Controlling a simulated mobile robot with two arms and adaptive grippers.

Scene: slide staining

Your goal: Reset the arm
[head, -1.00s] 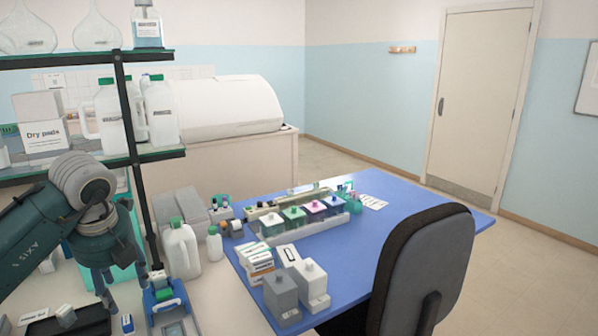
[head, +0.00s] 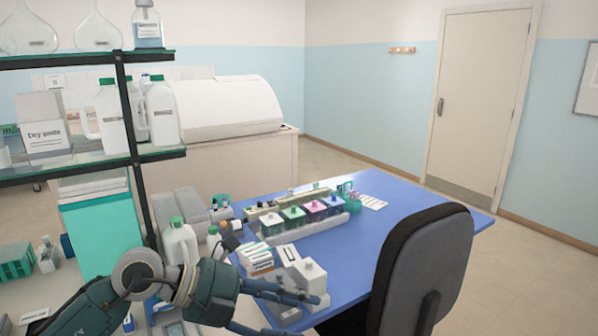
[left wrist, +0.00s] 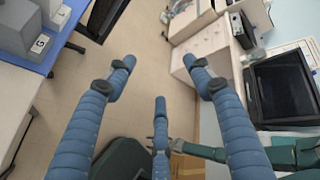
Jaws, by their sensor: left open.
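My left arm (head: 135,275) reaches in from the lower left of the head view. Its left gripper (head: 292,312) is at the bottom middle, in front of the grey lidded containers at the blue table's near corner. In the left wrist view the left gripper (left wrist: 158,75) has its blue fingers spread wide, with nothing between them and the floor beyond. I cannot tell whether the fingers touch the containers. My right gripper is in neither view.
The blue table (head: 395,213) holds a row of staining jars (head: 300,215) and small boxes (head: 257,258). A dark office chair (head: 430,265) stands at its right. Shelves with bottles (head: 163,112) rise at the left. A dark monitor (left wrist: 283,88) shows at the wrist view's right.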

